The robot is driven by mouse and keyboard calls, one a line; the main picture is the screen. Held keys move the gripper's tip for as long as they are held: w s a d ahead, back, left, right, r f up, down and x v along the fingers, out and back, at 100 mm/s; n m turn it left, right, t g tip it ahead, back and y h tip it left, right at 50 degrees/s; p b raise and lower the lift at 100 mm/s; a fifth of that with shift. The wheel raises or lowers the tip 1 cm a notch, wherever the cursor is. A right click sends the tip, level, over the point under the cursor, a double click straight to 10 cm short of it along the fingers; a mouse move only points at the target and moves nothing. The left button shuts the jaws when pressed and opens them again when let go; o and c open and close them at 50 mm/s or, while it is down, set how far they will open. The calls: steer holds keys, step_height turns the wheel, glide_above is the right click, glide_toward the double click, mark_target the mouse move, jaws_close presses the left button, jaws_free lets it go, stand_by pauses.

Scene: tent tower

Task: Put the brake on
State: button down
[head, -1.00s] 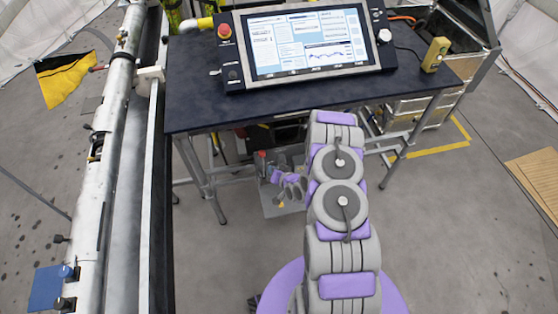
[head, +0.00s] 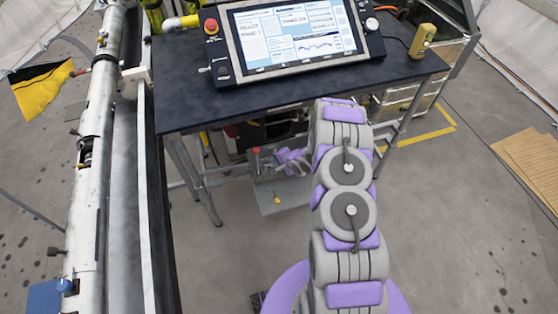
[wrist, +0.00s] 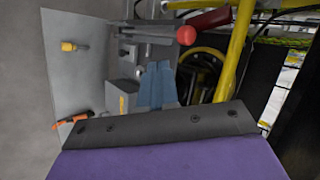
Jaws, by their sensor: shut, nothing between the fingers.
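No part is labelled as a brake. A grey lever with a red ball knob (wrist: 186,35) shows at the top middle of the wrist view. In the head view, a red knob (head: 255,151) shows under the table, just left of my gripper (head: 290,158). In the wrist view, my gripper (wrist: 157,85) shows as blue-grey fingers beyond its dark plate and purple body. The fingers are shut and empty, below the red ball and apparently apart from it. The lever's base is partly hidden by other hardware.
A metal plate (head: 270,205) with a yellow knob (wrist: 70,45) and an orange-handled part (wrist: 70,121) lies beside the gripper. A yellow pipe (wrist: 236,50) and dark red handle (wrist: 207,20) are close by. The table (head: 290,95) with a screen (head: 297,38) stands above.

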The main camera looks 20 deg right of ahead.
steer(key=w+a+f+b, duration=0.2)
steer(key=w+a+f, duration=0.1)
steer(key=w, duration=0.4)
steer(key=shift+a+f, duration=0.2)
steer(key=shift+a, duration=0.05)
steer(key=w+p, duration=0.1)
steer(key=w+r+p, duration=0.1)
steer(key=shift+w, duration=0.4)
